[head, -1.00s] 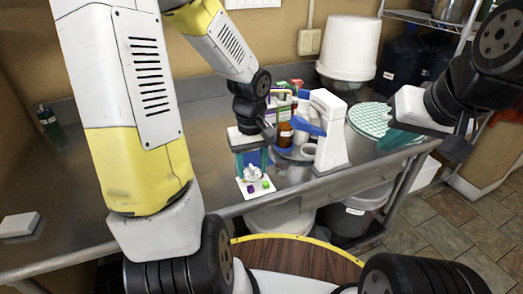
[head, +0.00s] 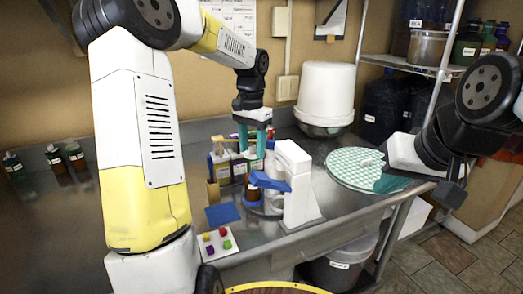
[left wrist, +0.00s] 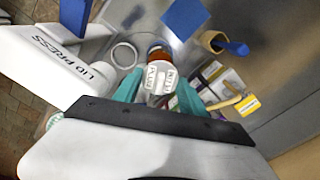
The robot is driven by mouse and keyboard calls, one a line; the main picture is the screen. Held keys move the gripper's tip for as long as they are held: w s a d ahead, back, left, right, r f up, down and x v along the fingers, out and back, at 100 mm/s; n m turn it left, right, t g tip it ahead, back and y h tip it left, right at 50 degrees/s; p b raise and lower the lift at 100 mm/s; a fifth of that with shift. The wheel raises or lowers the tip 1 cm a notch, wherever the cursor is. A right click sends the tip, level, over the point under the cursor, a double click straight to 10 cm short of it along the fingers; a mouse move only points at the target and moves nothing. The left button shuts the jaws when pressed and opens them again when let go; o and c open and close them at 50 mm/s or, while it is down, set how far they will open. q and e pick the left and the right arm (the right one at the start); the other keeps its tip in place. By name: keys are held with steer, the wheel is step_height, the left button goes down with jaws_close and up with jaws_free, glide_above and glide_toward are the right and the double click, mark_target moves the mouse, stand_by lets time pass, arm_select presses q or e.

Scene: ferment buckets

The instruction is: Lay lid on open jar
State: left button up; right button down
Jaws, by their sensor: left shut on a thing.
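My left gripper (head: 257,142) points down above the amber jar (head: 252,192), with its teal fingers shut on a white lid. The left wrist view shows the lid (left wrist: 160,76) with raised lettering between the teal fingers (left wrist: 158,88). The jar's brown edge (left wrist: 157,49) shows just beyond the lid there, and the lid hides much of it. I cannot tell whether lid and jar touch. The jar stands beside the white lid press (head: 297,185) with its blue lever. My right gripper (head: 393,183) is at the right; its finger gap is unclear.
A white mat with coloured cubes (head: 231,244) and a blue pad (head: 222,216) lie at the front. Cartons (head: 221,168) and a tan cup (head: 213,192) stand left of the jar. A round checkered mat (head: 350,166) lies right, below a white bucket (head: 327,92). The left counter is mostly clear.

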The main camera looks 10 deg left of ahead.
arm_select(q)
steer(key=shift+f, duration=2.4)
steer(key=shift+f, duration=0.55)
stand_by(1.4)
steer(key=o, duration=1.4)
steer(key=shift+o, duration=0.5)
steer(key=o, duration=0.4)
